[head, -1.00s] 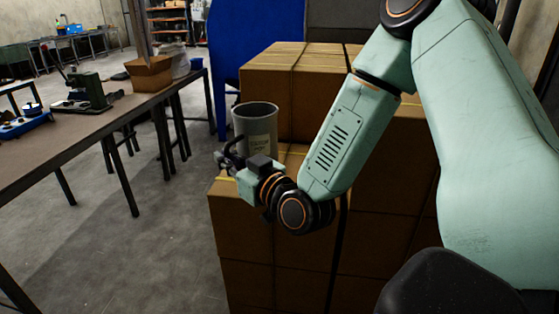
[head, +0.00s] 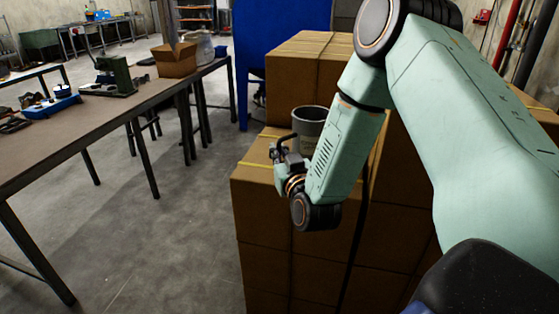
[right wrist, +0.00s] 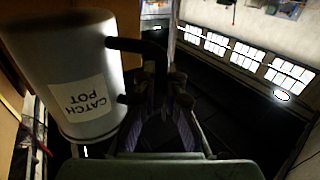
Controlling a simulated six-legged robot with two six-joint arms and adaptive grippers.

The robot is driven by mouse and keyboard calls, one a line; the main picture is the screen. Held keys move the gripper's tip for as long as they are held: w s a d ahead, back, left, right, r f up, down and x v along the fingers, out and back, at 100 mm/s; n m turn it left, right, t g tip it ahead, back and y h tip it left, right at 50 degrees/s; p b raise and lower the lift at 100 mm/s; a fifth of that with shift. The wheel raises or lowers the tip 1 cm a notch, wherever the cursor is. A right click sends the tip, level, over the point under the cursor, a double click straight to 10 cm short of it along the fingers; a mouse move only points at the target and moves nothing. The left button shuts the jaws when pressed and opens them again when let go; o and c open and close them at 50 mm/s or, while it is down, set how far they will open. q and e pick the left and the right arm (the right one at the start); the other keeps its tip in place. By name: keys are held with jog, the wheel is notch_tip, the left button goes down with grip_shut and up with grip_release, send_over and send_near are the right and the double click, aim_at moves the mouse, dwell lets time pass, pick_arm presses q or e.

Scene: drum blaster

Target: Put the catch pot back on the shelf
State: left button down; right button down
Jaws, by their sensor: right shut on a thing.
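The catch pot (head: 309,121) is a grey cylinder, seen at the lower cartons in the head view, partly hidden by my right arm. In the right wrist view the catch pot (right wrist: 70,45) fills the left side, with a white label whose words appear upside down. A dark handle (right wrist: 140,46) sticks out from its side. My right gripper (head: 279,153) is shut on this handle, its fingers (right wrist: 162,88) beside the pot wall. I cannot tell whether the pot's base touches the carton below. My left gripper is out of view.
Stacked cardboard cartons (head: 258,208) stand under and behind the pot, with a taller stack (head: 293,75) behind. A long workbench (head: 90,125) with tools and an open box (head: 175,60) is on the left. Bare floor lies between. A rack (head: 197,14) stands far back.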

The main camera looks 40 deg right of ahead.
jog(key=shift+d+f, duration=0.1)
jog(key=shift+f, duration=0.65)
jog(key=shift+d+f, duration=0.3)
jog(key=shift+f, duration=0.05)
jog(key=shift+a+r, duration=0.1)
jog(key=shift+a, duration=0.2)
jog(key=c, duration=1.5)
grip_release()
jog(key=shift+d+f, duration=0.2)
jog(key=shift+f, duration=0.05)
jog(key=shift+o, duration=0.2)
jog(key=shift+a, duration=0.1)
jog(key=shift+r, duration=0.1)
